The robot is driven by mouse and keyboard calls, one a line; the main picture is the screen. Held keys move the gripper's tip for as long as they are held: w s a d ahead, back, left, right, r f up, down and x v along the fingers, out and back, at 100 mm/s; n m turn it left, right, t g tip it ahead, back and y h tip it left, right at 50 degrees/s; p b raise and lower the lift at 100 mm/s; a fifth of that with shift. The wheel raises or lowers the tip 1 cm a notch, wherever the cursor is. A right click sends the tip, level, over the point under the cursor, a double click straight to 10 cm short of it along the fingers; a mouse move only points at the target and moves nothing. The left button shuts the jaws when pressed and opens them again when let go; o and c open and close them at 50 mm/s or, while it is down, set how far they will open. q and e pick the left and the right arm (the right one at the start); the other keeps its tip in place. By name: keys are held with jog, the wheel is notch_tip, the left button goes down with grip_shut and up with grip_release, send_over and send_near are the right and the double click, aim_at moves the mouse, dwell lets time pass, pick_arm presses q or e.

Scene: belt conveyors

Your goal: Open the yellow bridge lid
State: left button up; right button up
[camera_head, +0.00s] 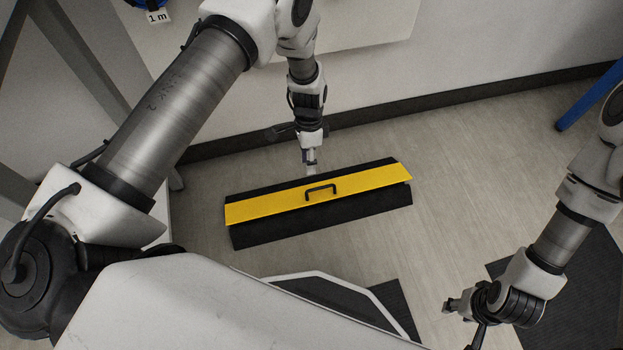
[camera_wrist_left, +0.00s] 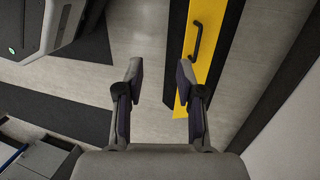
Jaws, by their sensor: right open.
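The yellow bridge lid (camera_head: 262,206) lies along the top of a low black bridge (camera_head: 320,219) on the floor, in the middle of the head view. It looks shut, lying about flat. A black handle (camera_head: 321,191) stands up at its middle. In the left wrist view the lid (camera_wrist_left: 218,32) and handle (camera_wrist_left: 195,42) show at the upper right. My right gripper (camera_head: 452,306) is open and empty, well to the right.
A wall with a dark skirting (camera_head: 365,109) runs behind the bridge. Dark mats (camera_head: 570,280) lie at the lower right. A blue bar (camera_head: 590,97) stands at the right edge. The floor (camera_head: 470,170) right of the bridge is clear.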

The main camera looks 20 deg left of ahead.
pick_arm(q)
jog(key=shift+t+h, duration=0.3)
jog(key=shift+t, duration=0.1)
jog(key=w+f+b, duration=0.2)
jog(key=f+b, duration=0.4)
jog(key=f, duration=0.2)
jog(key=w+d+f+b, duration=0.1)
jog(key=w+f+b, duration=0.1)
jog(key=f+b, duration=0.4)
jog(key=w+f+b, duration=0.2)
jog(key=f+b, duration=0.4)
jog(key=f, duration=0.4)
jog(key=shift+w+d+f, duration=0.15)
pick_arm(e)
notch_tip(320, 180, down, 21)
pick_arm(q)
grip_shut()
pick_arm(e)
jog(key=shift+s, duration=0.1)
